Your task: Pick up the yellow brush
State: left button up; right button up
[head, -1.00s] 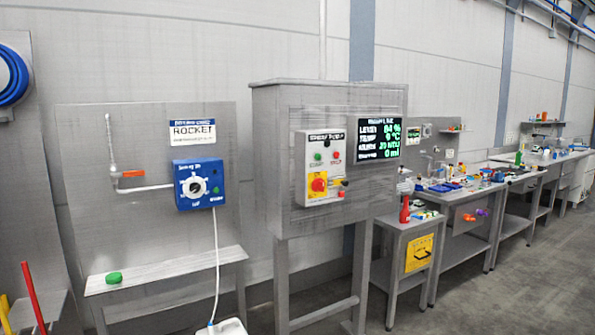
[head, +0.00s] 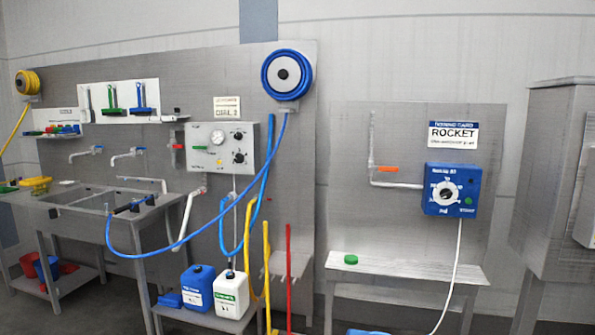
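No item is clearly recognisable as a yellow brush. A yellow upright pole (head: 267,270) stands beside a red pole (head: 289,275) below the blue hose reel, its lower end unclear. A small yellow object (head: 36,182) lies at the left end of the sink bench, too small to identify. On the wall rack hang a green brush-like tool (head: 113,108) and a blue brush-like tool (head: 142,107), with a pale one to their left. Neither of my grippers is in view.
The steel sink bench (head: 92,205) stands at the left. A blue hose hangs from the blue reel (head: 287,74) across its front. A blue canister (head: 198,288) and a white canister (head: 231,293) stand low in front. A shelf (head: 405,272) carries a green object (head: 351,259).

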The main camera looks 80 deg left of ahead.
aim_at(41, 188)
jog(key=u, duration=4.1)
jog(key=i+j+u, duration=0.1)
jog(key=i+u, duration=0.2)
jog(key=i, duration=0.25)
jog(key=i+u, duration=0.15)
jog(key=i, duration=4)
